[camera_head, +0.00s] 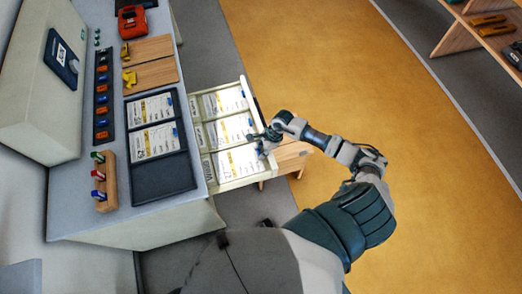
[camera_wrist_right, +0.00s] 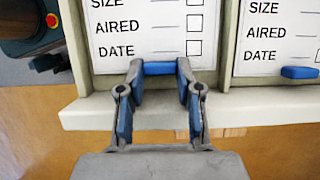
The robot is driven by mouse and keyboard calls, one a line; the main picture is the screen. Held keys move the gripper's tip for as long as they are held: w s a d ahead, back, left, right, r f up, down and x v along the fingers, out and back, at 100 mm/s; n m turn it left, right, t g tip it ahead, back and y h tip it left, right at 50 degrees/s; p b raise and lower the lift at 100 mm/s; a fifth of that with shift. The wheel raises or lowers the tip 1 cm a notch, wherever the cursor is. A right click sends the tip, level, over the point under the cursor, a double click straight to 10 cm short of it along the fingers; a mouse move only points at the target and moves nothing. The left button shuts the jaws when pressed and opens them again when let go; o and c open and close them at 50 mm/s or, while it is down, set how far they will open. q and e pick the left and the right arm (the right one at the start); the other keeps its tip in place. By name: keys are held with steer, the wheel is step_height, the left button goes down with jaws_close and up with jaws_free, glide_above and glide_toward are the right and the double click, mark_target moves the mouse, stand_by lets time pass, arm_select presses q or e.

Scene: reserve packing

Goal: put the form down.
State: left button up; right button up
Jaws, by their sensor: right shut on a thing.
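My right gripper (camera_head: 264,146) is at the outer edge of the open drawer. In the right wrist view its fingers (camera_wrist_right: 160,82) are closed around the blue tab (camera_wrist_right: 160,68) of a white form (camera_wrist_right: 150,35). This form (camera_head: 237,160) lies flat in, or just over, the drawer's nearest compartment; I cannot tell whether it touches the bottom. Two other forms (camera_head: 228,131) (camera_head: 224,100) lie in the other compartments. A dark holder (camera_head: 162,178) on the counter has two forms (camera_head: 154,141) (camera_head: 152,108) and a bare nearest slot. My left gripper is out of view.
The counter (camera_head: 130,215) also bears a wooden block with coloured pegs (camera_head: 104,181), a dark strip of coloured items (camera_head: 102,100), wooden boards (camera_head: 150,62) and a red device (camera_head: 132,22). A shelf (camera_head: 455,38) stands at the far right.

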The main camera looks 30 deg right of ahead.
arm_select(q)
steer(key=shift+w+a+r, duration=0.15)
arm_select(e)
steer(key=shift+f, duration=0.15)
steer(key=o, duration=0.9)
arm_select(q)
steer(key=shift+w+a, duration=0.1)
arm_select(e)
steer(key=shift+o, duration=0.2)
steer(key=shift+p+v, duration=0.5)
steer(key=shift+v, duration=0.7)
steer(key=v, duration=0.9)
steer(key=shift+a, duration=0.15)
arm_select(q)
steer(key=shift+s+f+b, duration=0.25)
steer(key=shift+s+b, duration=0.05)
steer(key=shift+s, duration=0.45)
arm_select(e)
steer(key=shift+v, duration=0.9)
steer(key=shift+a, duration=0.15)
